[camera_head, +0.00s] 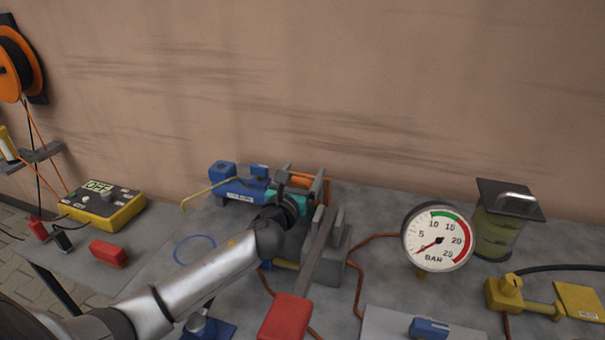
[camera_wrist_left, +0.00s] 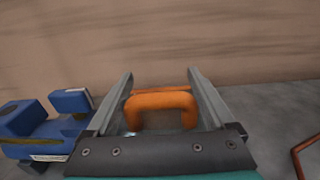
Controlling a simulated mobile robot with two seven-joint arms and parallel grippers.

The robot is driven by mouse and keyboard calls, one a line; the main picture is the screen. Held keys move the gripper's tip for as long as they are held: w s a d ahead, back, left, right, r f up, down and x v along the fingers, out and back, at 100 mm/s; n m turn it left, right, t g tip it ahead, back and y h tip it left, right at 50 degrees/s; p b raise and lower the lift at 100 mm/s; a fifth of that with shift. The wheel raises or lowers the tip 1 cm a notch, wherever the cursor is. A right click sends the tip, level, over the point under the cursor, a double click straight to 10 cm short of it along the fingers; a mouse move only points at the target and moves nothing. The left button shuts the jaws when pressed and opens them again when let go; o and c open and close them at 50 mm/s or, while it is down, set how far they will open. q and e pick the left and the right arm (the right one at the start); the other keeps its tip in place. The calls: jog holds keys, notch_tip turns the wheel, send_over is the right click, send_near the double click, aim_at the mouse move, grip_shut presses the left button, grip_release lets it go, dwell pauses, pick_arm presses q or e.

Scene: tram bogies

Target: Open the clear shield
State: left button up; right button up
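The orange handle (camera_wrist_left: 160,98) shows as an arch between the two fingers of my left gripper (camera_wrist_left: 160,76) in the left wrist view. The fingers are apart, one on each side, and no firm contact shows. In the head view the left gripper (camera_head: 300,182) is at the back of the bench, and orange bars (camera_head: 312,178) show just beyond it. The clear shield itself cannot be made out; my wrist and gripper cover much of that spot. My right gripper is in neither view.
A blue pump-like unit (camera_head: 238,188) stands close left of the gripper. A red-handled lever (camera_head: 285,315) on a grey block stands to its right. A pressure gauge (camera_head: 437,237), a jar (camera_head: 497,232) and a yellow meter (camera_head: 102,205) stand farther off. The wall is close behind.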

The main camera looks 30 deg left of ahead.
pick_arm(q)
jog(key=shift+d, duration=0.1)
grip_shut()
dwell(0.3)
